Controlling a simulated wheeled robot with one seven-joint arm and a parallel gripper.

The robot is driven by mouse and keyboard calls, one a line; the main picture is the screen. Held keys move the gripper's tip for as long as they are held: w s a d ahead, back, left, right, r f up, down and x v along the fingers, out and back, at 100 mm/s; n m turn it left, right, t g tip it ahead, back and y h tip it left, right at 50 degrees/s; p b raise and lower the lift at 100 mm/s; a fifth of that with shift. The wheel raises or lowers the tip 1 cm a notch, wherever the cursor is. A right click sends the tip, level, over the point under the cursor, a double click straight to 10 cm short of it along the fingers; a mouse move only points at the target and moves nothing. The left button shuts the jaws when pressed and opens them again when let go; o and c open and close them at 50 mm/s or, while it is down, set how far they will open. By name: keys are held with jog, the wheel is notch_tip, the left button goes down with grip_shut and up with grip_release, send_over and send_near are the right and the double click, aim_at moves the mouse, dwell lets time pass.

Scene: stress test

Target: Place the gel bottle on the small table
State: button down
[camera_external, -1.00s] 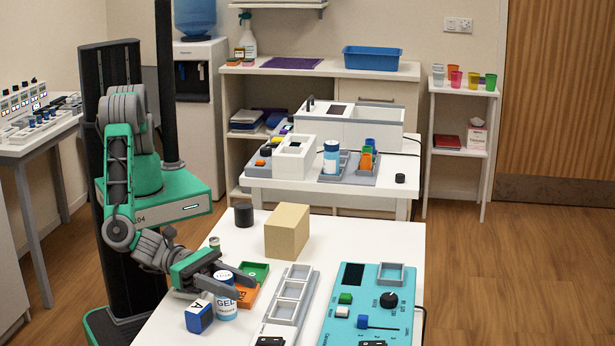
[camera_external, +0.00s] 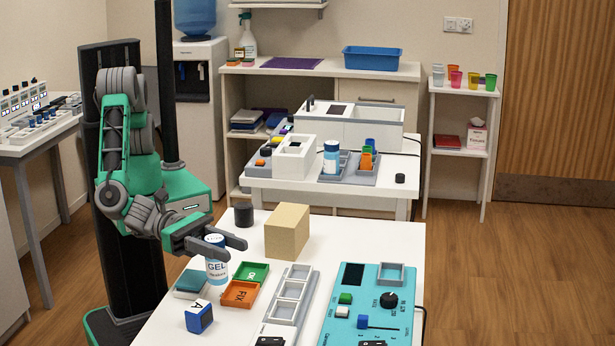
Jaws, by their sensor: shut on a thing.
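The gel bottle (camera_external: 217,268), white with a blue top and the label "GEL", is upright between the fingers of my gripper (camera_external: 228,246). My gripper is shut on its upper part. The bottle appears raised over the near white table (camera_external: 375,240), above its left side by the coloured trays. The fingers partly hide its top. Another white table (camera_external: 258,196) stands behind, with white boxes, grey trays and another blue-and-white bottle (camera_external: 331,158) on it. I cannot tell which table is the small one.
A cardboard-coloured block (camera_external: 287,231) and a black cylinder (camera_external: 243,214) stand behind my gripper.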

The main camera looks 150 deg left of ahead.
jog(key=s+r, duration=0.6)
jog(key=s, duration=0.5)
jog(key=s+a+f+m+h+p, duration=0.1)
jog(key=s+a+f+p, duration=0.1)
jog(key=s, duration=0.6)
jog(key=shift+s+a+f+t+h, duration=0.3)
jog(key=shift+s+a+f+h, duration=0.1)
jog(key=shift+a+f, duration=0.5)
